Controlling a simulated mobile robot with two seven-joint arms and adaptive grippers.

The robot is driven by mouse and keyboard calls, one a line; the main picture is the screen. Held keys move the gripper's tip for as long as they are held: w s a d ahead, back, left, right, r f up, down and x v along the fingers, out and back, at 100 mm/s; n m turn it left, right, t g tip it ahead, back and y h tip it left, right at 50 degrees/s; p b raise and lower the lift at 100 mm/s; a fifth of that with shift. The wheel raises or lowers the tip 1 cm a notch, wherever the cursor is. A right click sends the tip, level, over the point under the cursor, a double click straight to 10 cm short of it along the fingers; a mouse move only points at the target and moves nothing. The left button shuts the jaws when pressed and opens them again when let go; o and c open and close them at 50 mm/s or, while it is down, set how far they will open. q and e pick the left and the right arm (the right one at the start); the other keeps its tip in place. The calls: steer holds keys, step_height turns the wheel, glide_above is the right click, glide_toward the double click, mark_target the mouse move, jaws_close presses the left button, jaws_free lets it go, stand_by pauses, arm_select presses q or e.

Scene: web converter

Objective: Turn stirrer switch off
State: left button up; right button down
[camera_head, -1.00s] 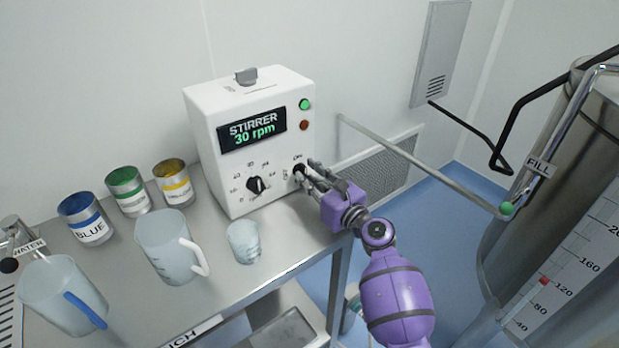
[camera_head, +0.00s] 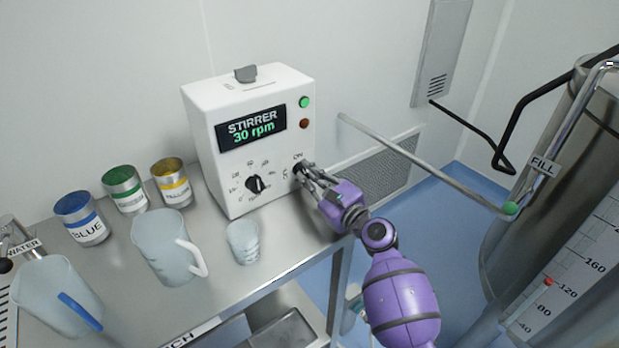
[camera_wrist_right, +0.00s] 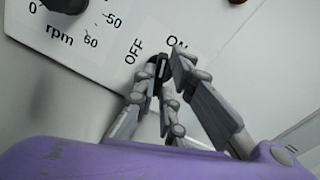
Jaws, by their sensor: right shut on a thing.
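The white stirrer box (camera_head: 222,170) stands on the metal bench against the wall. Its display (camera_head: 251,130) reads "STIRRER 30 rpm". The stirrer switch (camera_wrist_right: 158,72) is a small black knob on the lower right of the front panel, with OFF and ON printed beside it. My right gripper (camera_head: 304,172) is at the panel with its fingers shut around this knob. In the right wrist view the fingers (camera_wrist_right: 165,80) partly cover the knob, so its exact setting is hard to tell. The green light (camera_head: 304,102) looks bright and the red light (camera_head: 304,124) dark. My left gripper is not in view.
A black speed dial (camera_head: 255,185) sits left of the switch. A small beaker (camera_head: 243,243), a clear jug (camera_head: 160,245) and a blue-handled jug (camera_head: 50,295) stand on the bench. Paint cans, including the blue one (camera_head: 82,218), stand behind. A steel tank (camera_head: 520,240) is at the right.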

steer(key=n+b, duration=0.1)
steer(key=n, duration=0.2)
steer(key=shift+f+n, duration=0.15)
steer(key=shift+n, duration=0.25)
steer(key=n, duration=0.3)
steer(key=shift+f+n+b, duration=0.1)
steer(key=shift+n+b, duration=0.2)
steer(key=shift+b, duration=0.1)
steer(key=n+b, duration=0.1)
steer(key=n, duration=0.3)
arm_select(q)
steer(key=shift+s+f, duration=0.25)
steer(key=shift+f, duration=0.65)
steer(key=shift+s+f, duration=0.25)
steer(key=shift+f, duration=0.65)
arm_select(e)
steer(key=shift+a+n, duration=0.1)
steer(key=shift+n, duration=1)
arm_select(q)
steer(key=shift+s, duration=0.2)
arm_select(e)
steer(key=c, duration=1.8)
jaws_free()
